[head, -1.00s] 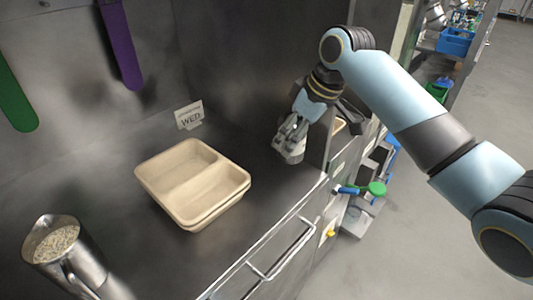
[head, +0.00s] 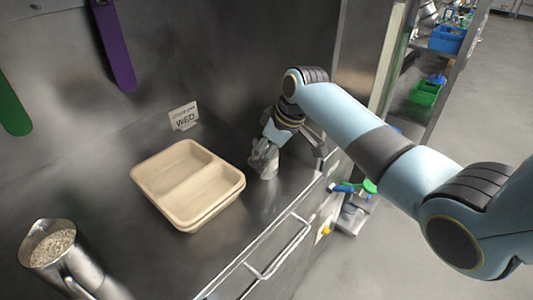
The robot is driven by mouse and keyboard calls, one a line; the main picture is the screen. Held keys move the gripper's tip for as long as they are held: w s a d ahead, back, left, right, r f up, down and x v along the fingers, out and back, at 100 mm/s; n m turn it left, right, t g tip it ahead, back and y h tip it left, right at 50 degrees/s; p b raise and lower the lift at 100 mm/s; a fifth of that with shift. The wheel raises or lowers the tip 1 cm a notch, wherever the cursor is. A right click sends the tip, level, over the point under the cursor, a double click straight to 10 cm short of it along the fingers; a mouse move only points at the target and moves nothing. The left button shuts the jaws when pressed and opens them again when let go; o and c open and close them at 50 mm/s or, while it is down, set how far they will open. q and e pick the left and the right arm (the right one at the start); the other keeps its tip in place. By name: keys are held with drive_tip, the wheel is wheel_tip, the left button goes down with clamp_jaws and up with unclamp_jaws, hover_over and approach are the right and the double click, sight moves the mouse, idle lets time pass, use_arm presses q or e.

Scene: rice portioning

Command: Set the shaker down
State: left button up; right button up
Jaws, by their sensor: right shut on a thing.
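The shaker (head: 268,173) is a small pale metallic cylinder just right of the tray on the steel counter. My right gripper (head: 264,155) is shut on it from above and covers its upper part. The shaker's lower end is at or very near the counter; I cannot tell whether it touches. My left gripper is not in view.
A beige two-compartment tray (head: 163,197), seemingly stacked on another, sits mid-counter. A metal jug of rice (head: 85,272) stands at lower left. The counter's front edge has a handle (head: 283,254).

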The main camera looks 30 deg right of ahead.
drive_tip(key=o, duration=1.2)
drive_tip(key=shift+r, duration=0.1)
drive_tip(key=v, duration=1.2)
